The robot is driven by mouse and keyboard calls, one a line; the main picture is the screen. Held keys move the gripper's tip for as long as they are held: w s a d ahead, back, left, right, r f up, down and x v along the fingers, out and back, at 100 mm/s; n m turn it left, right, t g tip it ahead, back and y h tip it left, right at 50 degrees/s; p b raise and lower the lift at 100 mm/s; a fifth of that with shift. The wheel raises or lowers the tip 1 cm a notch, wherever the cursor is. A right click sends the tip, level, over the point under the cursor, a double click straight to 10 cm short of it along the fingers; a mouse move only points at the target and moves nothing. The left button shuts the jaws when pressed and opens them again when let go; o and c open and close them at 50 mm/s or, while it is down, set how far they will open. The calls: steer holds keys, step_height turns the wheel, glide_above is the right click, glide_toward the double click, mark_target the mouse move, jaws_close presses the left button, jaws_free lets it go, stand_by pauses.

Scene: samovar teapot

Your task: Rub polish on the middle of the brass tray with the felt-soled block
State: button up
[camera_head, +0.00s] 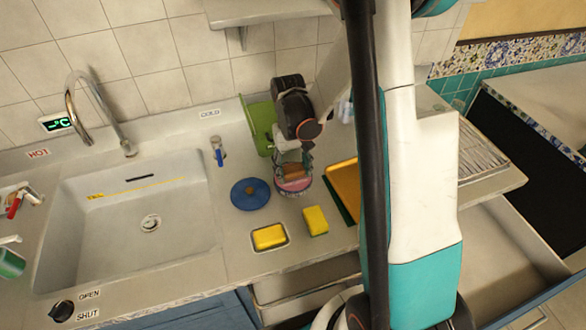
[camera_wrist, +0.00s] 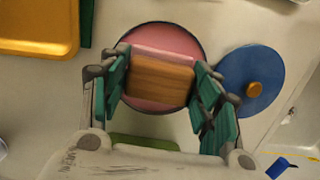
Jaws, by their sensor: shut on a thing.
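My gripper (camera_head: 292,165) is shut on the wooden block (camera_wrist: 162,82), with a finger on each side of it. The block also shows in the head view (camera_head: 291,172). It is over a round, dark-rimmed dish with a pink inside (camera_wrist: 180,50), which shows under my gripper in the head view (camera_head: 296,187). I cannot tell whether the block touches the pink surface; its felt sole is not clearly seen. The yellow-orange brass tray (camera_head: 345,185) lies just right of the dish, partly hidden by my arm. In the wrist view the tray (camera_wrist: 38,28) is at upper left.
A blue round lid with a knob (camera_head: 244,200) lies left of the dish. Yellow sponges (camera_head: 316,221) are near the counter's front, one in a small holder (camera_head: 286,240). A green thing (camera_head: 259,118) stands behind my gripper. The sink (camera_head: 120,235) is at left.

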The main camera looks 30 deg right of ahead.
mark_target(293, 168)
stand_by(0.4)
steer(key=shift+r+p, duration=2.2)
steer(key=shift+r, duration=1.3)
